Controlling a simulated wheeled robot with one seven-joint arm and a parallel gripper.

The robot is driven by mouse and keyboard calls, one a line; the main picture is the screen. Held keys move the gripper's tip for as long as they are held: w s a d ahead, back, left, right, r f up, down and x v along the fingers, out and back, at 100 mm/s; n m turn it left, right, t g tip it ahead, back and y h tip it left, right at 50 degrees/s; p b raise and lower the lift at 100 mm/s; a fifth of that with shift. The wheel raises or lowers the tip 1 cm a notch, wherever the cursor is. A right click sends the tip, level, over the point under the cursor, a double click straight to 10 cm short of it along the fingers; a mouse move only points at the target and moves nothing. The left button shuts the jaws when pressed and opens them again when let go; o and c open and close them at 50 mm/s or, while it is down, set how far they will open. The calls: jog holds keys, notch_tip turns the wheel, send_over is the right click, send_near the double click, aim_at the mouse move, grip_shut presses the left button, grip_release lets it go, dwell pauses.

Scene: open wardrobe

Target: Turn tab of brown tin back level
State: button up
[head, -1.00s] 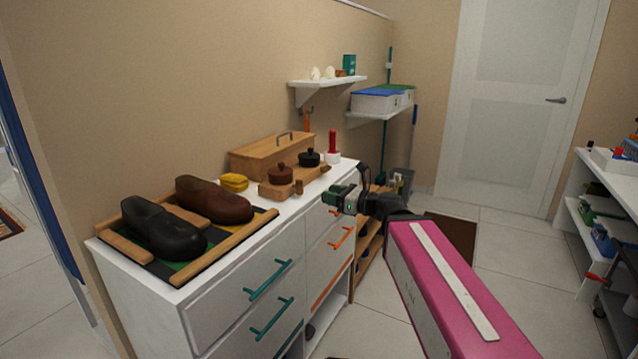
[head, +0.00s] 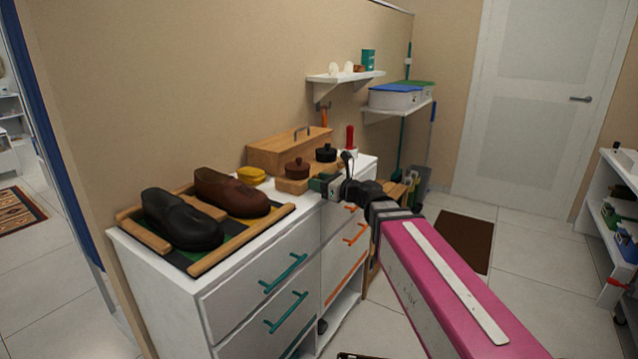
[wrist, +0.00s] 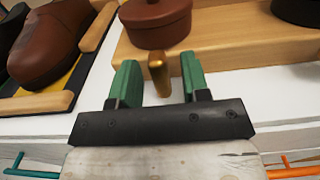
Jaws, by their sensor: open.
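The brown tin (head: 297,169) stands with its lid on a wooden board (head: 285,186) on top of the white dresser. In the wrist view the tin (wrist: 158,22) is at the top, cut by the frame edge. Its tab (wrist: 158,68), a rounded golden-brown peg, sticks out over the front edge of the board. My gripper (wrist: 160,82) is open, with one green finger on each side of the tab and a gap on both sides. In the head view my gripper (head: 318,184) is at the board's front and hides the tab.
A black tin (head: 326,153) stands to the right on the board. A tray with a black shoe (head: 182,220) and a brown shoe (head: 230,192) lies to the left. A yellow round item (head: 251,175) and a wooden box (head: 288,150) are close by.

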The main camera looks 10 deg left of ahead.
grip_shut()
jog(key=shift+n, duration=0.3)
jog(key=n, duration=0.4)
jog(key=shift+s+n, duration=0.1)
jog(key=shift+n, duration=0.2)
jog(key=n, duration=0.4)
jog(key=shift+s+f, duration=0.1)
jog(key=shift+f, duration=0.05)
jog(key=n, duration=0.5)
jog(key=shift+f, duration=0.1)
jog(key=shift+f+n, duration=0.1)
jog(key=shift+n, duration=1.8)
